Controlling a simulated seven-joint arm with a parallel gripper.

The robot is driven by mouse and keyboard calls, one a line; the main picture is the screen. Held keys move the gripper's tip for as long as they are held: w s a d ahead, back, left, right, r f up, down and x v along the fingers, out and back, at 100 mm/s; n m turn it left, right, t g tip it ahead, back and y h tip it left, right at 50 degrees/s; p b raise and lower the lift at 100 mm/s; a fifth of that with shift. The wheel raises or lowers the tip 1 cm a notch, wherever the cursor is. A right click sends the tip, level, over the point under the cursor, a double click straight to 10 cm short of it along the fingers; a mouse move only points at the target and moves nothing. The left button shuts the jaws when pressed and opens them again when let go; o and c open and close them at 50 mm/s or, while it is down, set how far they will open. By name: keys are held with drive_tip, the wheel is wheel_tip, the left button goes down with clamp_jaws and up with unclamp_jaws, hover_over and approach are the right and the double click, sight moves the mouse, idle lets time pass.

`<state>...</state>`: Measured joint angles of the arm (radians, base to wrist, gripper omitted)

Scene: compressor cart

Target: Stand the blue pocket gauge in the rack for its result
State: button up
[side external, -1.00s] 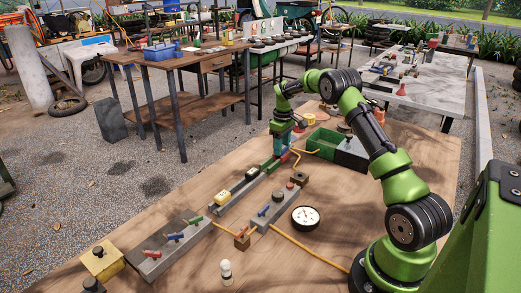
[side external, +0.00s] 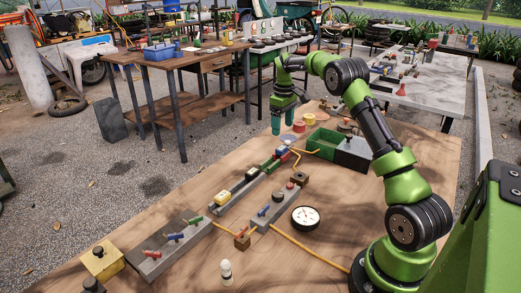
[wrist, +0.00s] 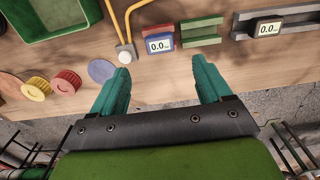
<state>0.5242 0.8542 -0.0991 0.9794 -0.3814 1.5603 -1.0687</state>
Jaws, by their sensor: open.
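The blue pocket gauge (wrist: 160,43) stands at the red rack (wrist: 161,31), its display facing the wrist camera and reading about 0.0; smaller marks are too small to read. In the side view the gauge (side external: 285,146) is at the far end of the row, by the red rack (side external: 280,153). An empty green rack (wrist: 200,33) is beside it, also in the side view (side external: 270,164). My gripper (wrist: 160,78) is open and empty, its teal fingers wide apart. In the side view my gripper (side external: 288,120) hangs above and beyond the gauge, apart from it.
A grey rail (wrist: 295,22) holds another gauge (wrist: 268,29) with a display. A green bin (side external: 322,143), red and yellow knobs (wrist: 66,81) and a grey-blue disc (wrist: 101,70) lie nearby. A yellow cable (wrist: 119,25) ends beside the gauge. A round dial (side external: 305,217) lies nearer.

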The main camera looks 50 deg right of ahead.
wheel_tip(320, 180, up, 8)
idle(0.5)
drive_tip(key=s+a+r+m+t, duration=0.25)
drive_tip(key=s+a, duration=0.25)
drive_tip(key=a, duration=0.5)
drive_tip(key=s+a+r+m+t, duration=0.1)
drive_tip(key=s+a+r+m, duration=0.2)
drive_tip(key=a, duration=0.7)
drive_tip(key=s+a+n+t+y, duration=0.1)
drive_tip(key=s+a+t+y, duration=0.1)
drive_tip(key=s+a, duration=1.1)
drive_tip(key=shift+s+a+f+t, duration=0.3)
drive_tip(key=shift+s+t, duration=0.55)
drive_tip(key=shift+s, duration=0.4)
drive_tip(key=shift+n, duration=0.25)
